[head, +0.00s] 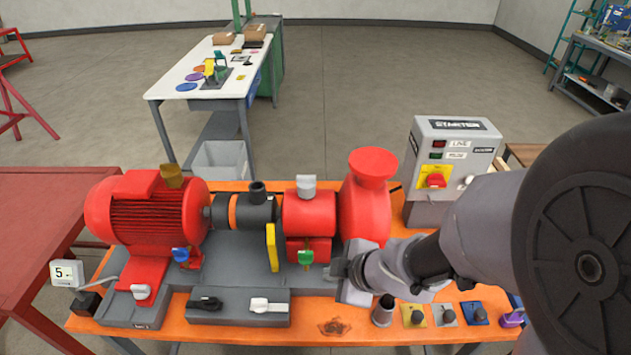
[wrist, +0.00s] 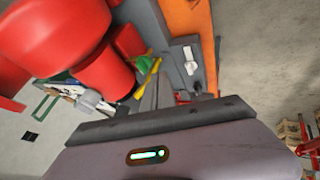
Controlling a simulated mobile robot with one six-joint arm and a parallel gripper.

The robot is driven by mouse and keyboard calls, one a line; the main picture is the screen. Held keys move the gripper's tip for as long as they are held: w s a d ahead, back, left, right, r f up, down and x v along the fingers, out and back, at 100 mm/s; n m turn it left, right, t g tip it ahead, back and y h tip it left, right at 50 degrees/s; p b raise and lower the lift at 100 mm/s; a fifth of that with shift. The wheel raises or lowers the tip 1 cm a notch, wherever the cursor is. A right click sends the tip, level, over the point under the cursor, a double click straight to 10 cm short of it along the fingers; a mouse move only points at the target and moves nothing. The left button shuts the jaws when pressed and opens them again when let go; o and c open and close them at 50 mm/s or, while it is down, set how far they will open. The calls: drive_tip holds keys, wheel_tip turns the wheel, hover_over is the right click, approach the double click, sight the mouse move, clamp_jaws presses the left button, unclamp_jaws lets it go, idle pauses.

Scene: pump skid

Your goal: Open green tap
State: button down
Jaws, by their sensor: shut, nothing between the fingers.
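The green tap (head: 305,257) sits low on the front of the red pump housing (head: 309,214), at the middle of the skid in the head view. My gripper (head: 338,268) is shut and empty. In the head view it is just to the right of the tap, with a small gap between them in the picture. I cannot tell the depth between them.
A yellow lever (head: 272,247) stands left of the tap. A blue tap (head: 180,254) is on the motor side. Black (head: 205,303) and white (head: 268,305) handles lie on the grey block in front. The starter box (head: 450,165) stands behind right. Several coloured knobs line the right front edge.

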drive_tip(key=b, duration=0.6)
approach(308, 261)
drive_tip(key=shift+x, duration=2.85)
drive_tip(key=shift+s, duration=0.1)
drive_tip(key=shift+d+r+p, duration=0.1)
drive_tip(key=shift+p, duration=0.55)
